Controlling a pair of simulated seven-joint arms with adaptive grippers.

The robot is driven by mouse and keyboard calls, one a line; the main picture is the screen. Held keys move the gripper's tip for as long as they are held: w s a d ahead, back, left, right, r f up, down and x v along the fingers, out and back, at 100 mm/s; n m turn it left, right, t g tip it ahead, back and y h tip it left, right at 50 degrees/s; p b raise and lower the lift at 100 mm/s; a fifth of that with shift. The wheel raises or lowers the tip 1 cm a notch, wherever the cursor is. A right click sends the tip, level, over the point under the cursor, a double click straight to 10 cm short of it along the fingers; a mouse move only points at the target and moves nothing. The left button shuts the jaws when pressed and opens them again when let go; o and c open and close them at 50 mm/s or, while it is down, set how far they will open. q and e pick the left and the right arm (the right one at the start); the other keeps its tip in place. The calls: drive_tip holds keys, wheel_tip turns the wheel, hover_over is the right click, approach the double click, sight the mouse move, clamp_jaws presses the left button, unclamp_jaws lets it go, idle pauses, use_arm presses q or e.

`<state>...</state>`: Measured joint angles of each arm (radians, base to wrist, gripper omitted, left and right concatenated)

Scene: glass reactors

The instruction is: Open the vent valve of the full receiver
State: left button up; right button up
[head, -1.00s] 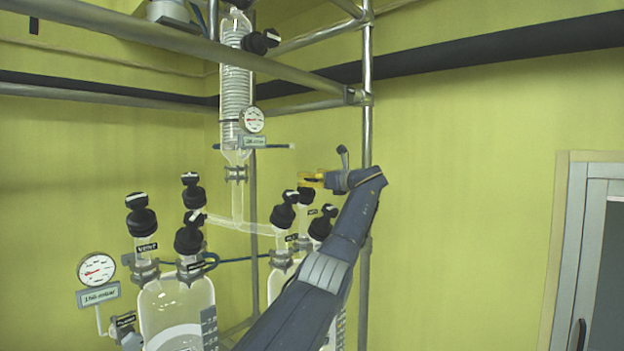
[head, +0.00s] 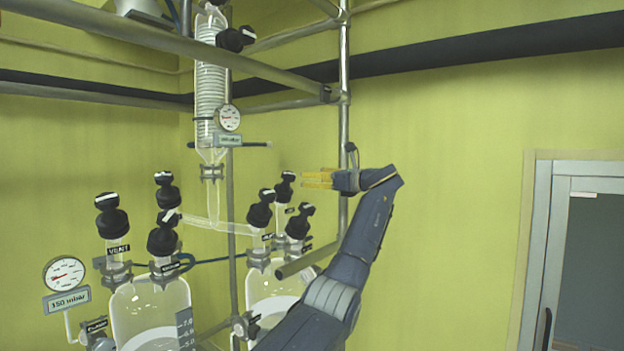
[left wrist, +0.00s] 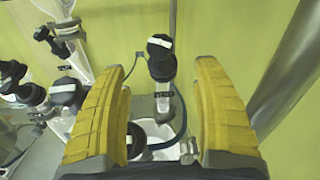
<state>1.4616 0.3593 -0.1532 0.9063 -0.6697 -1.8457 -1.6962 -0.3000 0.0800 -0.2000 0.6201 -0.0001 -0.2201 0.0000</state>
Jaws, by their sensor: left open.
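Two glass receivers stand at the lower left of the head view: a front one (head: 133,303) with a valve (head: 111,218) labelled VENT, and one farther right (head: 262,287). Pale contents show low in both; I cannot tell which is full. The right receiver has several black valves with white-barred knobs, including a rear one (head: 285,187); their labels are too small to read. My left gripper (head: 306,180) is open and empty, just right of that rear valve. In the left wrist view a black knob (left wrist: 160,47) lies between and beyond the fingers, apart from them. My right gripper is not visible.
A coiled glass condenser (head: 210,90) with a gauge rises above the receivers. A metal post (head: 343,130) stands behind my gripper. A round gauge (head: 65,274) is at the far left.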

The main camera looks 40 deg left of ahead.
use_arm(q)
drive_tip(key=m+t, duration=0.5)
approach(294, 177)
drive_tip(key=a, duration=0.4)
drive_tip(key=w+a, duration=0.1)
drive_tip(key=a, duration=0.7)
drive_tip(key=shift+w+a+r, duration=0.1)
drive_tip(key=shift+w+r, duration=0.05)
drive_tip(key=shift+w, duration=0.1)
idle(0.6)
drive_tip(key=c, duration=1.3)
drive_tip(key=shift+o, duration=0.2)
drive_tip(key=shift+w+n+g, duration=0.1)
drive_tip(key=shift+n+g, duration=2.2)
